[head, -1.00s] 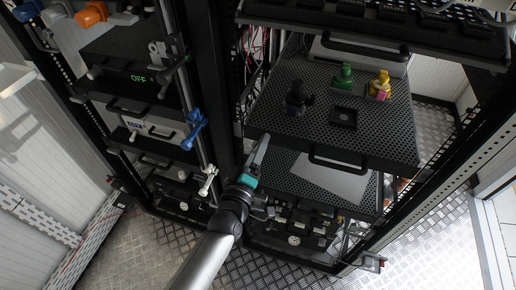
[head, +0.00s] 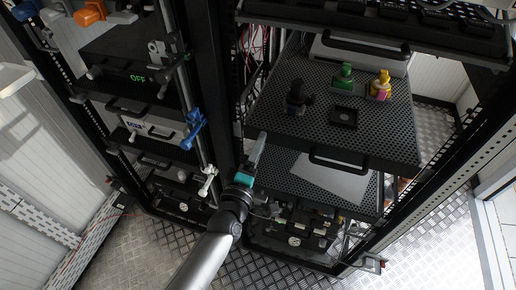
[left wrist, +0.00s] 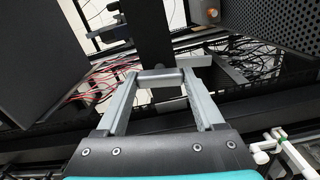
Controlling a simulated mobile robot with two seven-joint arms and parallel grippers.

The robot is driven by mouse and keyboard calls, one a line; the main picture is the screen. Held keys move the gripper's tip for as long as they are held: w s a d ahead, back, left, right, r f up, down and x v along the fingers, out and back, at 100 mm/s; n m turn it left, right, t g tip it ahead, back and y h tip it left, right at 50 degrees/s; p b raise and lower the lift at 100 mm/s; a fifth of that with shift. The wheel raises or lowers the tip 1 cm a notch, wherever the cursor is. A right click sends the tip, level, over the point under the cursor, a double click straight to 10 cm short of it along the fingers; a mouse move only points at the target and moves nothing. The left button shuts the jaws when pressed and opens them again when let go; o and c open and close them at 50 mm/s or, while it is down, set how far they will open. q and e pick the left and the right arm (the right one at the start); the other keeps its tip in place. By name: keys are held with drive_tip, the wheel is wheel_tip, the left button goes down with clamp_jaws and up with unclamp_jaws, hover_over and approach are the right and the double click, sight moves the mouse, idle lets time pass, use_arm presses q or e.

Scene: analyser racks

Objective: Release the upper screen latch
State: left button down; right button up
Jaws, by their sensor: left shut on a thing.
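My left gripper (head: 259,146) reaches up between the two racks, beside the left edge of the right rack. In the left wrist view its two grey fingers (left wrist: 160,84) are shut on a short grey bar (left wrist: 159,74) that spans between their tips, in front of a dark upright. The bar looks like a latch handle, but I cannot tell for sure that it is the upper screen latch. In the head view the fingers hide the held piece. My right gripper is not in view.
Blue (head: 195,128) and white (head: 208,180) clamps stick out from the left rack's post. Red cables (left wrist: 92,80) hang behind.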

use_arm(q)
unclamp_jaws()
drive_tip(key=v, duration=1.5)
drive_tip(key=shift+s, duration=0.15)
drive_tip(key=s+a+f+m+g+y+b, duration=0.1)
drive_tip(key=s+a+f+m+g, duration=0.15)
drive_tip(key=f, duration=0.75)
drive_tip(key=s+a+f+m+g+y+b, duration=0.1)
drive_tip(key=s+a+f+m+g+b, duration=0.15)
drive_tip(key=f, duration=0.75)
drive_tip(key=s+a+f+m+g+b, duration=0.1)
drive_tip(key=s+f+m+g, duration=0.25)
drive_tip(key=f, duration=0.55)
drive_tip(key=s+a+f+m+g+y+b, duration=0.1)
drive_tip(key=s+a+f+m+g, duration=0.2)
drive_tip(key=s+f, duration=0.5)
drive_tip(key=s+a+f+m+g+y+b, duration=0.2)
drive_tip(key=s+a+f+m+g, duration=0.1)
drive_tip(key=s+f, duration=0.6)
drive_tip(key=s+a+g, duration=0.1)
drive_tip(key=s+a, duration=0.1)
drive_tip(key=s, duration=0.1)
drive_tip(key=shift+s+f+m+g+y, duration=0.2)
drive_tip(key=shift+f+m+g+y, duration=0.1)
drive_tip(key=shift+f+m+g, duration=0.05)
